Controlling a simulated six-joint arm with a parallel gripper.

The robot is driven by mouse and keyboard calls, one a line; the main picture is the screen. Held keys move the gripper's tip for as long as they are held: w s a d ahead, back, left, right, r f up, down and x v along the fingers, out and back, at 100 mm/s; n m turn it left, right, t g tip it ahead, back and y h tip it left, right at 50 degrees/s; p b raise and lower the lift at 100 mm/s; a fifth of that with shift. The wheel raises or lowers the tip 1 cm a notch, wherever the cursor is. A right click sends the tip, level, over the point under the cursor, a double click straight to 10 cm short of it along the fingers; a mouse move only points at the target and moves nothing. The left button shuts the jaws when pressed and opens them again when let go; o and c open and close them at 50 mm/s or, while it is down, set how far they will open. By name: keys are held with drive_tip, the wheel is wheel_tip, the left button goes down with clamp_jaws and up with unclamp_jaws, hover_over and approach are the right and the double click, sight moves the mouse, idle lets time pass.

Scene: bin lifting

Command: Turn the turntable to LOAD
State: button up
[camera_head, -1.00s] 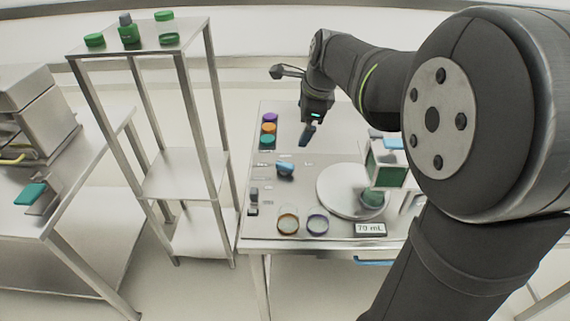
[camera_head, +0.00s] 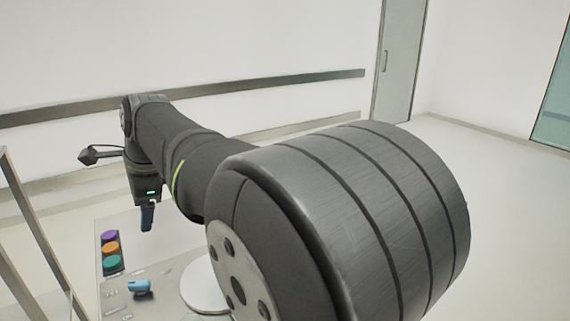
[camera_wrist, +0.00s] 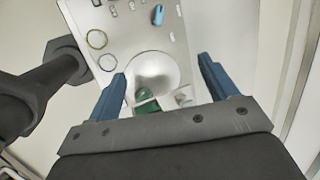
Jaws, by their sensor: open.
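The turntable is a white round disc (camera_head: 198,284) on the bench, partly hidden behind my arm in the head view. In the wrist view the disc (camera_wrist: 165,62) lies below and between my fingers, with a green object (camera_wrist: 147,101) near its edge. A blue knob (camera_head: 139,287) sits on the panel left of the disc; it also shows in the wrist view (camera_wrist: 157,15). My gripper (camera_head: 147,218) hangs above the bench, pointing down, with its blue fingers (camera_wrist: 163,68) spread wide and empty. I cannot read any LOAD mark.
Purple (camera_head: 109,237), orange (camera_head: 110,249) and teal (camera_head: 112,264) round pieces stand in a row at the bench's left. Two rings (camera_wrist: 97,39) (camera_wrist: 107,62) lie beside the disc in the wrist view. A shelf post (camera_head: 38,225) rises at the left.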

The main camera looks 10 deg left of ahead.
drive_tip(key=c, duration=0.7)
drive_tip(key=shift+o, duration=0.2)
drive_tip(key=n+g+h, duration=0.1)
drive_tip(key=n+h, duration=0.3)
drive_tip(key=n, duration=2.6)
hover_over(139, 282)
wheel_tip(139, 282, down, 13)
drive_tip(key=shift+n, duration=0.3)
wheel_tip(139, 282, down, 17)
drive_tip(key=shift+f, duration=0.15)
drive_tip(key=shift+c, duration=0.2)
clamp_jaws()
